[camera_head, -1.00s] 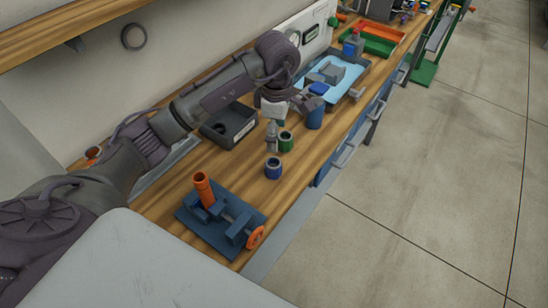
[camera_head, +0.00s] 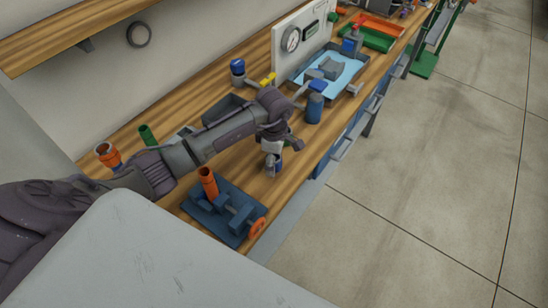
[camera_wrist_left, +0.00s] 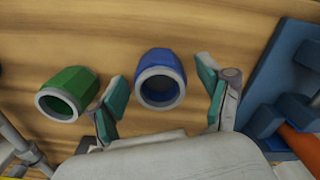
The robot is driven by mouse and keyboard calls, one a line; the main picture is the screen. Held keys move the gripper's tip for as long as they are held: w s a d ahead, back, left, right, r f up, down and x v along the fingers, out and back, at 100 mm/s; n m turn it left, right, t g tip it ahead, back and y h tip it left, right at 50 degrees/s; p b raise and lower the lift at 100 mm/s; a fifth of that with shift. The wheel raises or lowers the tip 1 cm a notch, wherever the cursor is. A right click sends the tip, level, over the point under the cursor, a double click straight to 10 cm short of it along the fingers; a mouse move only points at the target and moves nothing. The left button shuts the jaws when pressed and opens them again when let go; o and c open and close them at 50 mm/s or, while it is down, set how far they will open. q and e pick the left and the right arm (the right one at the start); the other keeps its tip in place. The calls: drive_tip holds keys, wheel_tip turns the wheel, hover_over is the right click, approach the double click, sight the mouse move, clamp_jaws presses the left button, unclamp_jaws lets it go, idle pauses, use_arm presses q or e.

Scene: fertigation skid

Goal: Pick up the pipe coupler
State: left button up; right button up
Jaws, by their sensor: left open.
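A short blue coupler (camera_wrist_left: 160,79) with a grey rim is in the left wrist view, between the two spread teal-padded fingers of my left gripper (camera_wrist_left: 161,88), with a gap to each. In the head view my left gripper (camera_head: 271,168) points down above the bench and mostly hides the blue coupler (camera_head: 279,166). A similar green coupler (camera_wrist_left: 68,93) lies left of the left finger in the wrist view; my arm hides it in the head view. The task does not name a colour. My right gripper is not in view.
A blue fixture plate (camera_head: 215,224) with an orange pipe (camera_head: 207,182) and an orange handwheel is close by. A blue cylinder (camera_head: 314,108) and a tray with a light-blue liner (camera_head: 331,68) stand farther back. The bench's front edge is near the gripper.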

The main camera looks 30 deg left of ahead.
use_arm(q)
drive_tip(key=c, duration=1.2)
drive_tip(key=shift+r, duration=0.1)
